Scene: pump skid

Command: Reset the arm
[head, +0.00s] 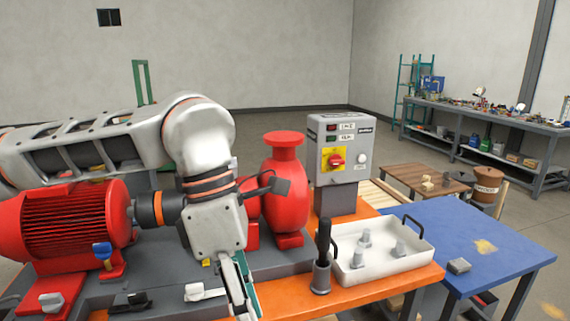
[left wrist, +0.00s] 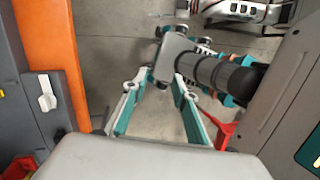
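My left arm reaches in from the left in the head view, above the red motor (head: 75,225). It bends down so that my left gripper (head: 243,300) points downward near the front edge of the bench, its tips cut off by the frame. The floor and a dark ribbed cylinder (left wrist: 225,75) lie beyond the fingertips; I cannot tell what the cylinder belongs to.
A red pump (head: 287,190) and grey control box (head: 340,150) stand behind the gripper. A white tray (head: 385,268) with several grey parts and a dark-handled tool in a holder (head: 321,278) are to its right. A blue table (head: 470,235) stands farther right.

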